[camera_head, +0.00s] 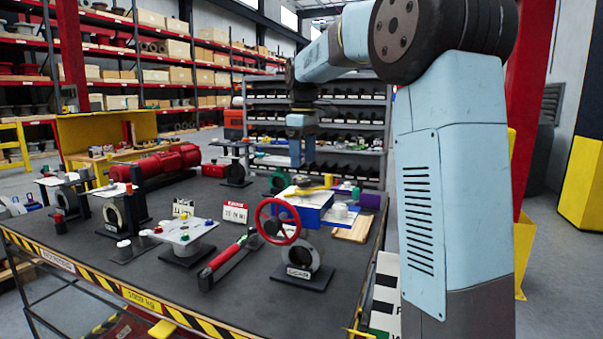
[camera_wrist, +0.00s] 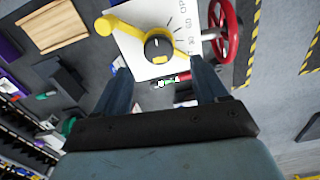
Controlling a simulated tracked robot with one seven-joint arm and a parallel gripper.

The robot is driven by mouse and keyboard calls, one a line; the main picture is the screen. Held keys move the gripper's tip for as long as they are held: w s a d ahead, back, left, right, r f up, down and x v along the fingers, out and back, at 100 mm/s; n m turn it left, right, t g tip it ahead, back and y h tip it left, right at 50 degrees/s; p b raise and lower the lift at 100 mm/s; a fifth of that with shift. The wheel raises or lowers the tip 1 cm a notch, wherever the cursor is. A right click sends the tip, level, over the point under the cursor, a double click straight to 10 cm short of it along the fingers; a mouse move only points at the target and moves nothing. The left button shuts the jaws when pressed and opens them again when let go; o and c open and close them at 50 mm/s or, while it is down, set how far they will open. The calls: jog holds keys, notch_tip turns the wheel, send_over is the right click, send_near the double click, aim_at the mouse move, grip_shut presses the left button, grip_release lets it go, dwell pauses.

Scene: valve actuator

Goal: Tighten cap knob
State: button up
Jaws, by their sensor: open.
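The valve actuator (camera_head: 311,208) is a blue box with a yellow lever (camera_head: 306,190) on top, at the right of the bench. In the wrist view its white top face (camera_wrist: 140,70) carries dial marks, and a round dark knob (camera_wrist: 158,47) sits at the hub of the yellow lever (camera_wrist: 130,27). A red handwheel (camera_head: 278,221) is on its near side; it also shows in the wrist view (camera_wrist: 232,32). My gripper (camera_head: 302,162) points down above the actuator. In the wrist view my gripper (camera_wrist: 160,66) is open and empty, its fingers on either side below the knob, which appears untouched.
The dark bench (camera_head: 150,270) holds a red-and-black tool (camera_head: 228,258), a plate with small knobs (camera_head: 180,232) and a red cylinder (camera_head: 168,162). A wooden board (camera_head: 352,230) lies right of the actuator. Shelves (camera_head: 345,125) stand behind. Bare bench shows at the front left.

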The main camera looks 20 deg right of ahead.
aim_at(303, 180)
jog(key=shift+f, duration=2.75)
jog(key=c, duration=1.1)
jog(key=shift+o, duration=0.2)
